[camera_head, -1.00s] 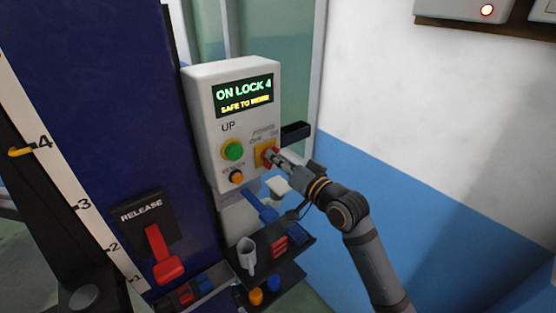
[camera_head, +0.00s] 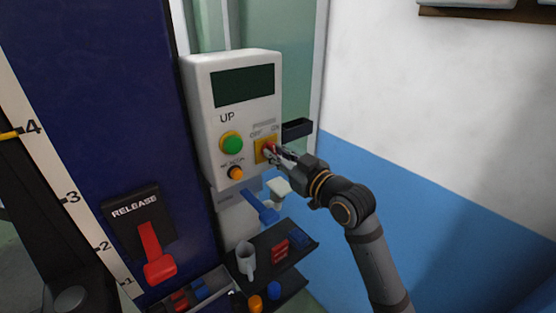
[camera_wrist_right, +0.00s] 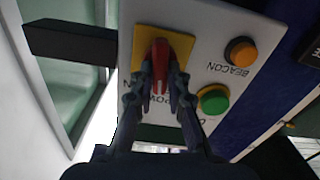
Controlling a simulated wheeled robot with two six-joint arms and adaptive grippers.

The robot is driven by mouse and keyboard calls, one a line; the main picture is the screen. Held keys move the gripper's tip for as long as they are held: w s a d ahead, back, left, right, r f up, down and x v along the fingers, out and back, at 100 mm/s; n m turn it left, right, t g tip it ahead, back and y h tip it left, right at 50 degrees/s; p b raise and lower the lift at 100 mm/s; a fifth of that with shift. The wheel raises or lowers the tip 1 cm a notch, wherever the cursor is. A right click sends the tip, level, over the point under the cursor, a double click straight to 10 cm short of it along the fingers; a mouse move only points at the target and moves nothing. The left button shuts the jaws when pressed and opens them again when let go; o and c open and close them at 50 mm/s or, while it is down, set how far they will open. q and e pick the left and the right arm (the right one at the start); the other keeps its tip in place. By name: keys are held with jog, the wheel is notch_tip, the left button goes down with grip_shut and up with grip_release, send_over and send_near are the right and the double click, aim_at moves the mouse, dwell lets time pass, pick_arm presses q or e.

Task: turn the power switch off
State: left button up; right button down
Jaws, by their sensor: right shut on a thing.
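The power switch is a red knob (camera_wrist_right: 160,65) on a yellow plate (camera_head: 259,150), on the right side of the white control box (camera_head: 202,105). My right gripper (camera_head: 272,151) is at the knob, coming from the right. In the right wrist view the two fingers of my right gripper (camera_wrist_right: 160,85) are closed on the knob from both sides. The display (camera_head: 243,86) on the box is dark and blank. The knob is partly hidden by the fingers in the head view. My left gripper is not in view.
A green UP button (camera_head: 233,144) and an orange beacon button (camera_head: 236,173) are left of the switch. A black bracket (camera_head: 297,129) sticks out at the right. Below are a shelf with a mug (camera_head: 246,258) and a red release lever (camera_head: 154,254).

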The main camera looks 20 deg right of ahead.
jog(key=n+b, duration=0.1)
jog(key=n, duration=0.1)
jog(key=n+b, duration=0.1)
jog(key=n, duration=0.2)
jog(key=shift+a+f+n, duration=0.15)
jog(key=shift+n, duration=0.15)
dwell(0.5)
jog(key=c, duration=1.3)
grip_release()
